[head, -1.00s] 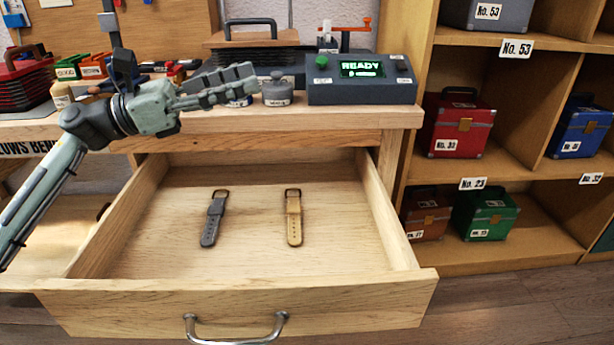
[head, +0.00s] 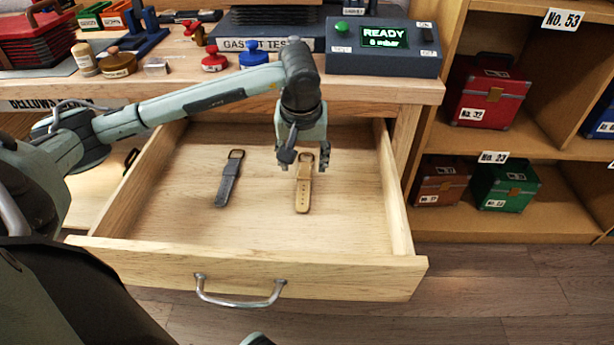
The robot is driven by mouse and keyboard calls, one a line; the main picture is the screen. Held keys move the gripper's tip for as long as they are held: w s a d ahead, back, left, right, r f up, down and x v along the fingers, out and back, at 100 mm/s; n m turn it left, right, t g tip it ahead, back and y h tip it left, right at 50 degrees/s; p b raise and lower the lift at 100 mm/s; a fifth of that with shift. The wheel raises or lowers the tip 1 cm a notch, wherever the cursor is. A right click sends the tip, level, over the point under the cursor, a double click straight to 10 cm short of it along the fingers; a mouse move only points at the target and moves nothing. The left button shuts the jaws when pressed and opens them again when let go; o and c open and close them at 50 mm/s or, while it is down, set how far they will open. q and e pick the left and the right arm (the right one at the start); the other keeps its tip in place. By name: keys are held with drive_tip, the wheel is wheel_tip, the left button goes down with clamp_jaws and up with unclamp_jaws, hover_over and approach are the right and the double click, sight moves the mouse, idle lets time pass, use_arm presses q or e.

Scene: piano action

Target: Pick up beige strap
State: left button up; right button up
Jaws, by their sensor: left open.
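The beige strap (head: 303,197) lies flat in the open wooden drawer (head: 160,232), right of the middle, with its buckle end toward the back. A grey strap (head: 228,183) lies to its left in the same drawer. My left gripper (head: 304,166) points down over the buckle end of the beige strap. Its fingers are open, one on each side of the strap's upper part. I cannot tell how far above the drawer floor they are. My right gripper is out of view.
A shelf with labelled cases, one red (head: 488,95) and one green (head: 503,186), stands at the right. The drawer front has a metal handle (head: 240,299).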

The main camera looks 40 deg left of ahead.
sight(304, 178)
use_arm(q)
drive_tip(key=x, duration=0.4)
drive_tip(key=shift+s+f, duration=0.1)
drive_tip(key=shift+f, duration=0.25)
drive_tip(key=shift+d, duration=0.1)
clamp_jaws()
